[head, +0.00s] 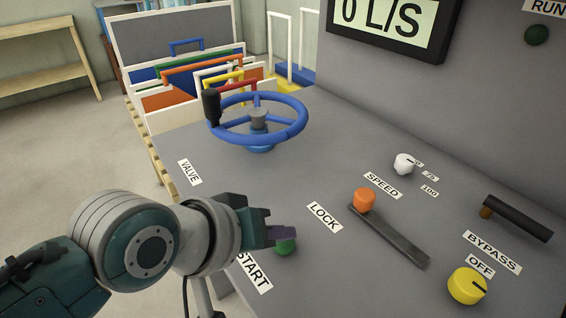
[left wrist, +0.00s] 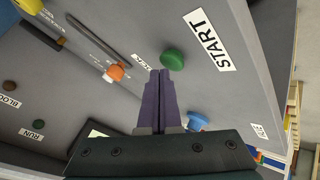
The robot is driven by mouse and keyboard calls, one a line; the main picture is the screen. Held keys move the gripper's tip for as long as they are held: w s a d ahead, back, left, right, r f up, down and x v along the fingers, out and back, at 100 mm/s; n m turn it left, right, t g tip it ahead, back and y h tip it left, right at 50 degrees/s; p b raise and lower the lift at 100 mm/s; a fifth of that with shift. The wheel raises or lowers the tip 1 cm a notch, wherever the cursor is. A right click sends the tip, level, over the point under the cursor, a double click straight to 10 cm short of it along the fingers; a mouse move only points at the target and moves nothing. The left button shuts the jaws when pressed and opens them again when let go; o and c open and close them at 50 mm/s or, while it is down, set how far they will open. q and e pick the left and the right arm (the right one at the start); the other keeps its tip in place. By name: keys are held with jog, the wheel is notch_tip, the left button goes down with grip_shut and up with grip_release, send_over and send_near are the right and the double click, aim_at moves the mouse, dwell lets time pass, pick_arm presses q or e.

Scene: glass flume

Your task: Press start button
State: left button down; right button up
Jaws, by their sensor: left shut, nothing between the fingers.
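The green start button (head: 286,247) sits on the grey panel, right of the START label (head: 254,272). In the head view my left gripper (head: 288,233) is at the button and its fingers cover part of it. In the left wrist view the green button (left wrist: 173,60) shows just beyond the tips of my left gripper (left wrist: 161,74), beside the START label (left wrist: 209,40). The purple fingers are shut together with nothing between them. I cannot tell whether the fingertips touch the button. My right gripper is in neither view.
The display (head: 392,24) reads 0 L/S.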

aim_at(279, 249)
pick_arm(q)
jog(key=shift+f+b, duration=0.3)
jog(key=shift+f, duration=0.1)
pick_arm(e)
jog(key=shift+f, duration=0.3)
pick_arm(q)
jog(key=shift+r, duration=0.1)
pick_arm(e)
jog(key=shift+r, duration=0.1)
pick_arm(q)
jog(key=shift+r+p, duration=0.9)
jog(key=shift+p, duration=0.2)
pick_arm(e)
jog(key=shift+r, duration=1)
pick_arm(q)
notch_tip(279, 249, up, 6)
jog(key=p, duration=0.6)
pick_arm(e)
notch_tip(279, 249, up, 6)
